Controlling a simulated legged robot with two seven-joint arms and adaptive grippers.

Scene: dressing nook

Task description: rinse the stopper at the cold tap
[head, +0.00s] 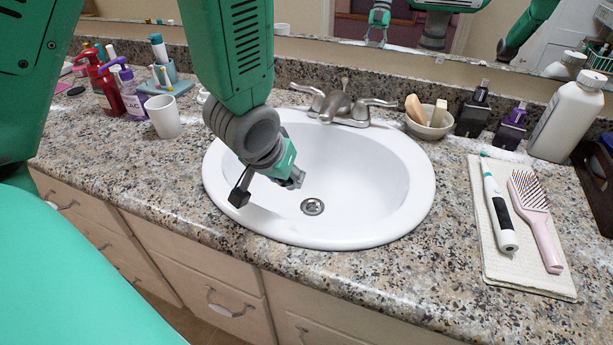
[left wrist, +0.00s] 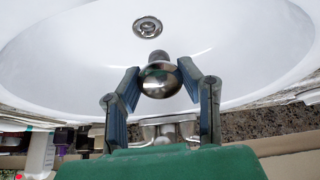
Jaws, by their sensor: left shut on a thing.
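My left gripper (head: 295,179) reaches down over the left half of the white sink basin (head: 405,185), to the left of and above the drain. In the left wrist view its fingers are shut on a shiny metal stopper (left wrist: 158,78) with a rounded head and a short stem. In the head view the stopper is hard to make out. The metal faucet (head: 338,103), with a handle on each side of its spout, stands at the sink's back edge, apart from the gripper. No water stream shows. My right gripper is not directly in view.
The drain (head: 312,206) is in the basin floor. A soap dish (head: 429,128) and dark bottles stand right of the faucet. A towel (head: 500,255) with a toothbrush and a hairbrush lies right of the sink. A white cup (head: 163,116) and bottles stand left.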

